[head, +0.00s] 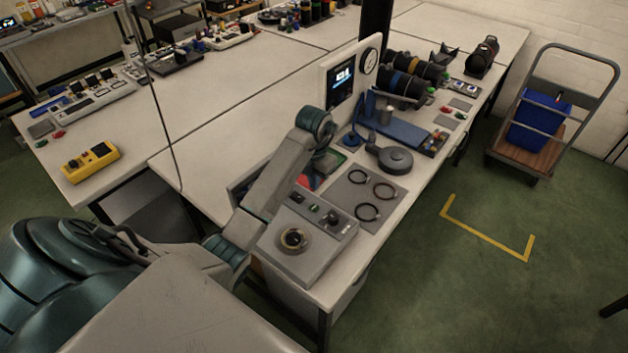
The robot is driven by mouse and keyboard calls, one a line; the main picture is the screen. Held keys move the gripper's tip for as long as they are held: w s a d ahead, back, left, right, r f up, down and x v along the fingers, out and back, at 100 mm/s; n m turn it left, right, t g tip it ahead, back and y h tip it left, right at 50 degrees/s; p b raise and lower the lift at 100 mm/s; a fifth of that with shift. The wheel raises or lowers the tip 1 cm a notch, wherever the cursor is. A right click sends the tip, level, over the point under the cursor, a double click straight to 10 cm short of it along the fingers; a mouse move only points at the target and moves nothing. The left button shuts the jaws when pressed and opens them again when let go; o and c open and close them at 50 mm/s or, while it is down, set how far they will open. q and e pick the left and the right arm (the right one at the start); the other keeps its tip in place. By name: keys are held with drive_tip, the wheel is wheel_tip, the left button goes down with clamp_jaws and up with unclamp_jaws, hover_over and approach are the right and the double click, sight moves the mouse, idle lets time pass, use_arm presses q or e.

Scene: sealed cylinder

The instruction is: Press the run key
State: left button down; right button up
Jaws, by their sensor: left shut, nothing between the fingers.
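A grey box-shaped machine (305,250) stands at the near end of the bench. My left arm reaches in from the left, passing beside the machine. My left gripper (318,174) is shut and empty, pointing down behind the machine, partly hidden by my own arm. My right gripper is out of view.
A grey mat with black rings (369,194) lies right of the machine. Beyond are a dark round pan-like object (395,160), a blue tray (405,131), an upright screen panel (341,82) and spools (399,83). A yellow box (90,161) sits on the left table.

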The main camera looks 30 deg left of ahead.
use_arm(q)
drive_tip(key=b, duration=0.5)
hover_over(314, 208)
wheel_tip(314, 208, down, 7)
drive_tip(key=shift+r, duration=0.1)
drive_tip(key=shift+f, duration=0.2)
drive_tip(key=shift+w+f+p, duration=0.1)
drive_tip(key=shift+f+p, duration=0.35)
drive_tip(key=shift+p, duration=0.05)
drive_tip(key=shift+a+f, duration=0.1)
drive_tip(key=shift+f, duration=0.25)
